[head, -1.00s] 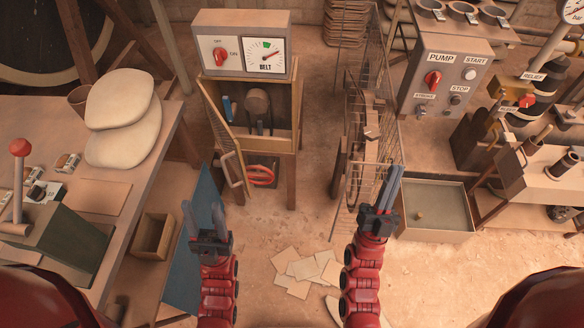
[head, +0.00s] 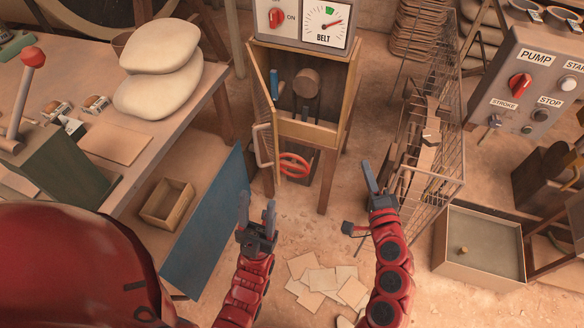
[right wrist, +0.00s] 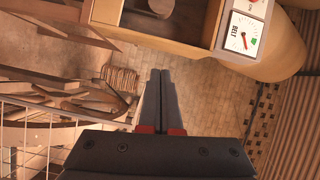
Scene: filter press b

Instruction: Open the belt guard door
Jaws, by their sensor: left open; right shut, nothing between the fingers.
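A tall wire mesh guard (head: 447,150) stands right of the wooden cabinet in the head view, with a small dark latch-like piece (head: 430,137) on a wooden part at it. My right gripper (head: 367,166) is shut and empty, left of the mesh in the picture; whether it touches is unclear. Its closed fingers show in the right wrist view (right wrist: 161,74), with mesh (right wrist: 28,140) at the lower left. My left gripper (head: 256,203) is open and empty, below the cabinet (head: 310,130). Which door is the belt guard is not labelled.
A workbench (head: 205,85) with sacks and a blue board (head: 205,225) stand left. A shallow tray (head: 480,275) and the PUMP panel (head: 530,80) are right. Loose sheets (head: 325,283) lie on the floor.

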